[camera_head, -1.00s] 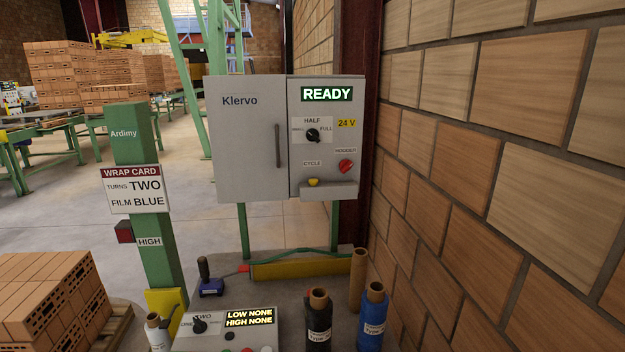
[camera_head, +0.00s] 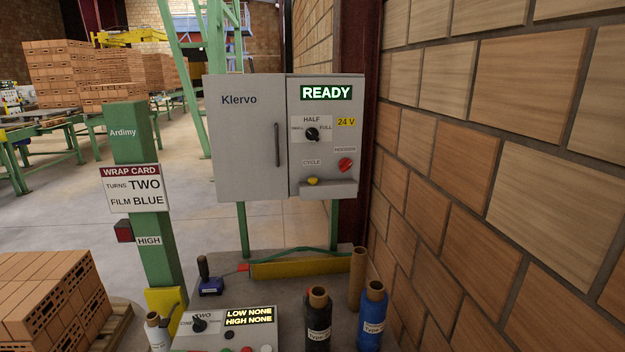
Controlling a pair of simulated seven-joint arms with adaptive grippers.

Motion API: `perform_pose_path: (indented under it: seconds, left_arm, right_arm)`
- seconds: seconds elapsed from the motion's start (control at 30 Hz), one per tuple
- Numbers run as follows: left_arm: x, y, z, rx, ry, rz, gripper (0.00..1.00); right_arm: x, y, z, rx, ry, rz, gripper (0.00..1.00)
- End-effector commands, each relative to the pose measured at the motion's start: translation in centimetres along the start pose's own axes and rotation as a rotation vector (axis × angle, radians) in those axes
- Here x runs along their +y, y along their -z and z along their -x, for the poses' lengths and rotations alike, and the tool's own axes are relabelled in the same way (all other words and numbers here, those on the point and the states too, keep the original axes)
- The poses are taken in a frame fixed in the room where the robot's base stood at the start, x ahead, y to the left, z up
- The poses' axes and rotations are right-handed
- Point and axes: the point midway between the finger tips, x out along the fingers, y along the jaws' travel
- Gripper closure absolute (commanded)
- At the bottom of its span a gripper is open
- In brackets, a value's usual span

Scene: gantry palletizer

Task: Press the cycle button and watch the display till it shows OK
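The grey Klervo cabinet (camera_head: 247,150) stands upright at the centre, in front of the brick wall. Its display (camera_head: 326,93) reads READY in bright letters. The yellow cycle button (camera_head: 313,182) sits under the CYCLE label, just above a small grey ledge. A black selector knob (camera_head: 312,134) with HALF and FULL marks is above it, and a red knob (camera_head: 345,165) is to its right. Neither of my grippers shows in the head view, and nothing touches the button.
Below is a bench with a black film roll (camera_head: 318,318), a blue film roll (camera_head: 372,315), a cardboard tube (camera_head: 357,280) and a control box (camera_head: 225,328) reading LOW NONE, HIGH NONE. A green post (camera_head: 138,150) carries a wrap card (camera_head: 135,188).

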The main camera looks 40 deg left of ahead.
Motion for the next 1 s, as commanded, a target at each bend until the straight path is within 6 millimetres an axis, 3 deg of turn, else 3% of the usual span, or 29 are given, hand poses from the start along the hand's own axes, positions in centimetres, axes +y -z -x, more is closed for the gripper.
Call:
perform_pose_path:
  seconds: [0.87,1.0]
  left_arm:
    - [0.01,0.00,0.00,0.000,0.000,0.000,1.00]
    - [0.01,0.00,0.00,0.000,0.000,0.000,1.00]
  right_arm:
    - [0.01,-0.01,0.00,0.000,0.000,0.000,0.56]
    - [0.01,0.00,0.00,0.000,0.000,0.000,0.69]
